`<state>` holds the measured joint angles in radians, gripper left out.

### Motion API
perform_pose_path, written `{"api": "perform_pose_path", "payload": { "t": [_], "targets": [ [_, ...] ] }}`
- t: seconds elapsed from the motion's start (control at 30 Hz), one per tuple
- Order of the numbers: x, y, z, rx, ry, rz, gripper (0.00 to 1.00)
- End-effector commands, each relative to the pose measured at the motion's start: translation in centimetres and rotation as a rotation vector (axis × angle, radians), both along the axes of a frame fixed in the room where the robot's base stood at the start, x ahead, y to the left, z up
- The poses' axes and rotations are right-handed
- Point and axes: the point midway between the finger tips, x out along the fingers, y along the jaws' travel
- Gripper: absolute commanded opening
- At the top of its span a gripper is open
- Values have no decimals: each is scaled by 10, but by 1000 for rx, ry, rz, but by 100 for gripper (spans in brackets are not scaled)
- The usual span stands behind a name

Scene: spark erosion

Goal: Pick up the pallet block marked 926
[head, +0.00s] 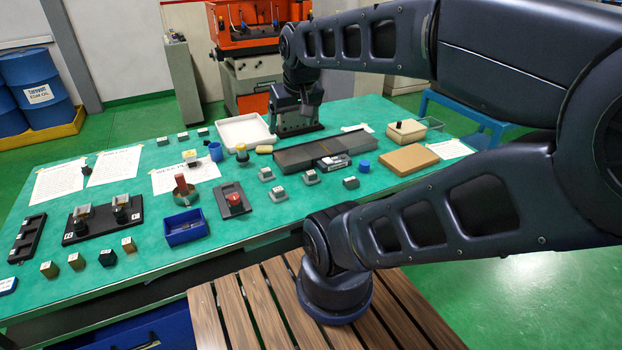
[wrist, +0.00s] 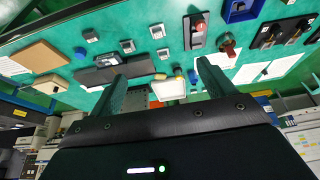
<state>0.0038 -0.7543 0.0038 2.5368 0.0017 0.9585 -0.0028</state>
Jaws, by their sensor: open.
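Several small pallet blocks with pale label tops stand on the green table; I cannot read which one is marked 926. Grey ones stand mid-table in the head view: one (head: 266,174), a second (head: 278,194), a third (head: 311,177) and a darker one (head: 350,183). More stand in a back row (head: 183,136) and in a front-left row of brass and dark blocks (head: 76,261). Some grey blocks (wrist: 127,46) also show in the wrist view. My gripper (wrist: 163,75) is open and empty in the wrist view; in the head view it is over the table's far side, apart from these blocks.
A dark grey plate (head: 325,150) lies near my gripper, with a white tray (head: 243,131) to its left. A blue bin (head: 185,227), a red-knobbed fixture (head: 233,199), a brown board (head: 409,159) and a black two-post holder (head: 102,219) take up other parts of the table.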

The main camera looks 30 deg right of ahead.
Motion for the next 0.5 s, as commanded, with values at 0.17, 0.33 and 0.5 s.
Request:
{"api": "perform_pose_path", "payload": {
  "t": [0.17, 0.33, 0.5],
  "targets": [
    [11, -5, -4, -44, 24, 25, 82],
    [38, -18, -15, -160, 86, 103, 82],
    [69, -34, -30, -277, 160, 206, 82]
  ]
}}
